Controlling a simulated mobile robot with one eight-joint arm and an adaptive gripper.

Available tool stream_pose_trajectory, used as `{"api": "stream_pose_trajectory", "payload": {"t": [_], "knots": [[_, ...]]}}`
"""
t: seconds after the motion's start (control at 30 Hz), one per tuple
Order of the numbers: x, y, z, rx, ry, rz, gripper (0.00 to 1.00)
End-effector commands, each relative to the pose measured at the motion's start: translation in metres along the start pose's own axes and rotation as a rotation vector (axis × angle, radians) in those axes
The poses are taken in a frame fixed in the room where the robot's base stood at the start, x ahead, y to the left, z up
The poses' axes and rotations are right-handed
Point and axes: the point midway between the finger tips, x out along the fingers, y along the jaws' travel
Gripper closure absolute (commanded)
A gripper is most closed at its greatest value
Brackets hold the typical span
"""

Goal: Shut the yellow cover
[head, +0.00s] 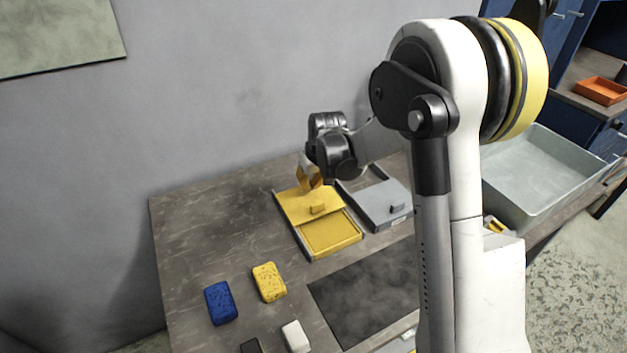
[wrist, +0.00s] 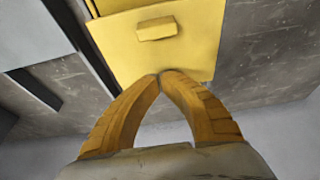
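The yellow cover (head: 299,204) is a flat plate with a small block handle (head: 317,209). It lies over the far part of a yellow compartment (head: 332,235) with grey side rails, and the near part is uncovered. The cover also shows in the wrist view (wrist: 129,52), with its handle (wrist: 157,28) beyond my fingertips. My gripper (head: 314,186) is at the cover's wall-side edge. In the wrist view its orange fingers (wrist: 160,76) meet at the tips with nothing between them, overlapping that edge in the picture. I cannot tell whether they touch it.
A grey cover (head: 379,202) with a handle stands just right of the yellow one. A blue sponge (head: 220,303), a yellow sponge (head: 269,282) and a white block (head: 296,336) lie nearer. A dark mat (head: 365,295) and a large grey bin (head: 545,180) are to the right.

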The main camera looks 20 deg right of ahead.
Motion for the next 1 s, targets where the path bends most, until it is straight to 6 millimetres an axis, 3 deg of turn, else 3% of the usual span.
{"api": "stream_pose_trajectory", "payload": {"t": [0.07,0.33,0.83,1.0], "knots": [[0.019,0.000,0.001,0.000,0.000,0.000,1.00],[0.003,0.000,0.033,0.002,0.000,0.000,1.00],[-0.001,0.000,0.042,0.001,0.000,0.000,1.00],[-0.013,0.000,0.074,0.001,0.000,0.001,1.00]]}}
